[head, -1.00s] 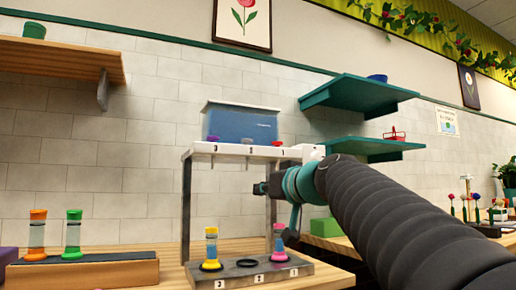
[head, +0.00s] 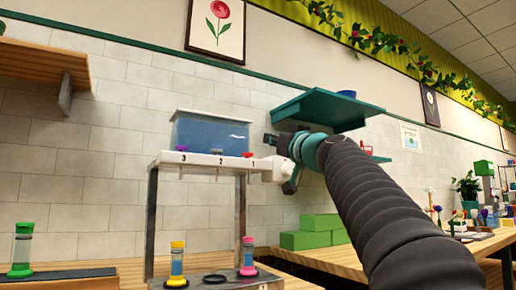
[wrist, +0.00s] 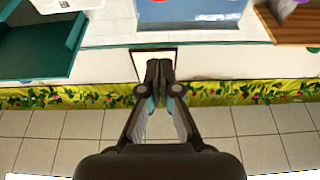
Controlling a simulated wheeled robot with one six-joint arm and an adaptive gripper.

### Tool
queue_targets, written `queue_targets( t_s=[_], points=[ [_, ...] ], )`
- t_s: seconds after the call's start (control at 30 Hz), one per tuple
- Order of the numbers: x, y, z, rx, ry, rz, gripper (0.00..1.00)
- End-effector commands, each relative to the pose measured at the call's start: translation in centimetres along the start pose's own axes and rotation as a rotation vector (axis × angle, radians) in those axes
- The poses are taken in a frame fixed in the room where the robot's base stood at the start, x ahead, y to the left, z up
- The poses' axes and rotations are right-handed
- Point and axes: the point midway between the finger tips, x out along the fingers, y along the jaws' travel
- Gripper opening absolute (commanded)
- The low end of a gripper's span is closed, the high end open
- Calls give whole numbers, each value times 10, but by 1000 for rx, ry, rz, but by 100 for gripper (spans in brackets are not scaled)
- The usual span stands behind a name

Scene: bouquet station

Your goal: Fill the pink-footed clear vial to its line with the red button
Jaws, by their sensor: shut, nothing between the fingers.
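The pink-footed clear vial (head: 248,256) stands upright on the dispenser's base at the right slot. It has a pink cap; its fill level is too small to read. The red button (head: 248,154) is on the dispenser's top ledge, at the right, above that vial. My gripper (head: 268,138) is shut and empty, a little above and to the right of the red button in the picture; I see no contact. The wrist view shows the closed fingertips (wrist: 160,68) together, with no button or vial between them.
A blue tank (head: 212,134) sits on the dispenser. A yellow-footed vial (head: 177,264) stands in its left slot, and the middle ring (head: 215,279) is empty. A teal shelf (head: 330,108) is close behind my arm. Green blocks (head: 312,232) lie at right.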

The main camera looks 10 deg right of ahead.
Motion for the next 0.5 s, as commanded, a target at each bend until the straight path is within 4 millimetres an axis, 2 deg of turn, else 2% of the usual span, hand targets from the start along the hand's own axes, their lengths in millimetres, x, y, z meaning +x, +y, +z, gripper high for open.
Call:
queue_targets(
  t_s=[0.17, 0.5],
  points=[
    [19, 0, -2, 2, -3, -1, 0],
    [76, -1, -4, 3, -2, -2, 0]
  ],
)
